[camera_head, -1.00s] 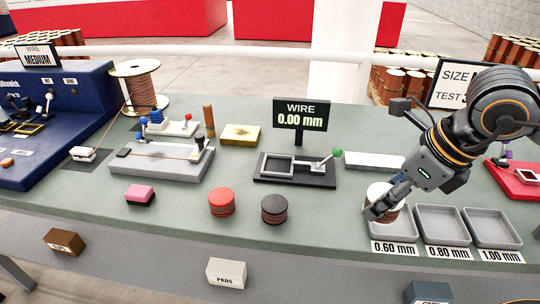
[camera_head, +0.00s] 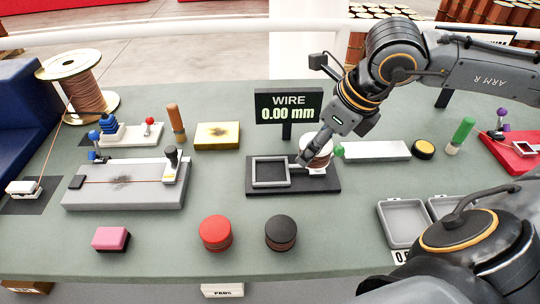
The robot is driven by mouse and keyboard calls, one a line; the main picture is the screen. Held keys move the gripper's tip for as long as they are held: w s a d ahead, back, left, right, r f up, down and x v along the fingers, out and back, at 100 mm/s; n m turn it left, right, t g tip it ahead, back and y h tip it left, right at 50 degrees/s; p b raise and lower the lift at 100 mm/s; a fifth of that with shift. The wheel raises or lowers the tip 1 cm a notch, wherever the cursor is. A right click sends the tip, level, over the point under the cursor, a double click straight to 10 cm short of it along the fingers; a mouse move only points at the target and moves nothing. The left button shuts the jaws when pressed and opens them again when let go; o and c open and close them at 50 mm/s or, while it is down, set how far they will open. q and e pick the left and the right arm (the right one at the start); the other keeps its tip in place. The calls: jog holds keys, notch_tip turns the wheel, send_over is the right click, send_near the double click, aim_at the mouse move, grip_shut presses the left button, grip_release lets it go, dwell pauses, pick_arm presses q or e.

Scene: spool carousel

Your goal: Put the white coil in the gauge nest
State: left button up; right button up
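The white coil (camera_head: 319,150), white on top with copper-brown winding, is at the fingers of my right gripper (camera_head: 308,156). The gripper looks shut on its left side, and the fingers hide part of it. The coil appears over the right part of the gauge's black base (camera_head: 292,188), near the green lever knob (camera_head: 339,150). The gauge nest, a grey square frame (camera_head: 270,184), is just left of the coil and looks empty. Whether the coil touches the gauge is unclear. The wire display (camera_head: 288,107) behind reads 0.00 mm. My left gripper is out of view.
A red coil (camera_head: 215,233) and a black coil (camera_head: 281,233) stand in front of the gauge. Grey sorting trays (camera_head: 404,222) are at right, partly hidden by my arm. A white bar (camera_head: 375,150) lies right of the gauge.

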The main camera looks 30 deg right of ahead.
jog(key=w+a+f+p, duration=0.1)
jog(key=w+f, duration=0.1)
jog(key=w, duration=0.1)
jog(key=w+a+f+p, duration=0.1)
jog(key=w+f+p, duration=0.1)
jog(key=w+a+f+p, duration=0.1)
jog(key=w+f, duration=0.1)
jog(key=w, duration=0.1)
jog(key=shift+w+f, duration=0.65)
jog(key=shift+f, duration=0.1)
jog(key=x, duration=0.1)
jog(key=p+x, duration=0.2)
jog(key=shift+s+f, duration=0.2)
jog(key=shift+s, duration=0.05)
jog(key=shift+d+f, duration=0.1)
jog(key=shift+f, duration=0.2)
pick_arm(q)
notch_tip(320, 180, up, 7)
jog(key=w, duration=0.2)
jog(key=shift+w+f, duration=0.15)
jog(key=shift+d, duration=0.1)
